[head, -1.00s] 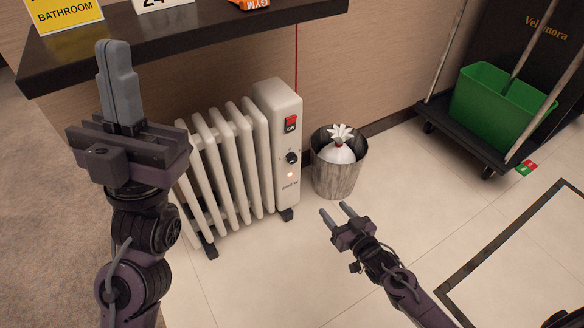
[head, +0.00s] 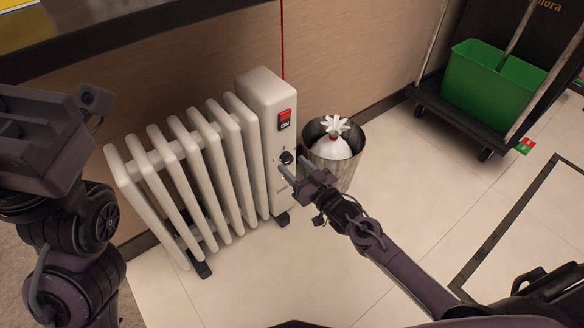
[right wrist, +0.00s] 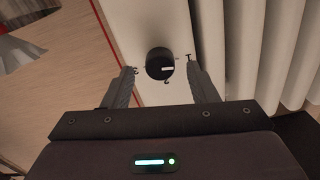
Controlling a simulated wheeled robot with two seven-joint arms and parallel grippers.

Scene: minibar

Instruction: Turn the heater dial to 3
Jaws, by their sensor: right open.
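The white oil heater (head: 262,95) stands on the floor at the middle left in the head view, with a red ON switch (head: 284,119) on its end panel. Its black dial (head: 287,157) is below the switch. In the right wrist view the dial (right wrist: 160,64) shows a white mark, with small markings around it. My right gripper (head: 294,168) is open in front of the panel. In the right wrist view its fingers (right wrist: 162,82) lie either side of the dial, with gaps to it. My left arm is at the left edge of the head view; its fingertips are out of frame.
A metal bin (head: 345,174) with a white bag (head: 334,146) stands just right of the heater. A green bucket (head: 490,90) sits on a dark cart (head: 459,128) at the upper right. A dark counter (head: 100,45) overhangs at the upper left. The tiled floor in front is clear.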

